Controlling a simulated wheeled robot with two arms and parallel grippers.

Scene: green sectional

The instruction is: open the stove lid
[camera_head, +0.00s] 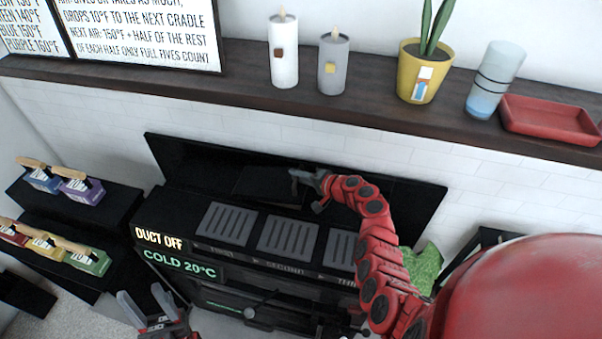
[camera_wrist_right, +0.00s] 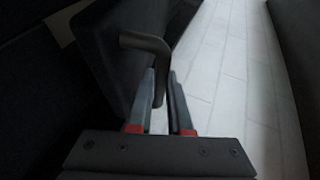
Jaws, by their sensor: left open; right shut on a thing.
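The black stove (camera_head: 180,205) stands against the tiled wall, with several grey slotted grilles on top. A long dark panel (camera_head: 400,193) stands raised along its back. A smaller dark flap (camera_head: 262,182), seemingly the lid, shows tilted up in front of it. My right gripper (camera_head: 303,180) is at this flap's upper right edge. In the right wrist view, my right gripper (camera_wrist_right: 165,95) is shut on a bent dark handle (camera_wrist_right: 150,45) fixed to a dark slab (camera_wrist_right: 110,55). My left gripper (camera_head: 148,311) is open and empty, low in front of the stove.
Signs on the stove read "DUCT OFF" (camera_head: 160,239) and "COLD 20°C" (camera_head: 180,266). A dark shelf (camera_head: 240,102) above holds two candles, a yellow plant pot (camera_head: 408,88), a glass and a red tray (camera_head: 545,120). Coloured blocks with wooden handles sit on black steps at left.

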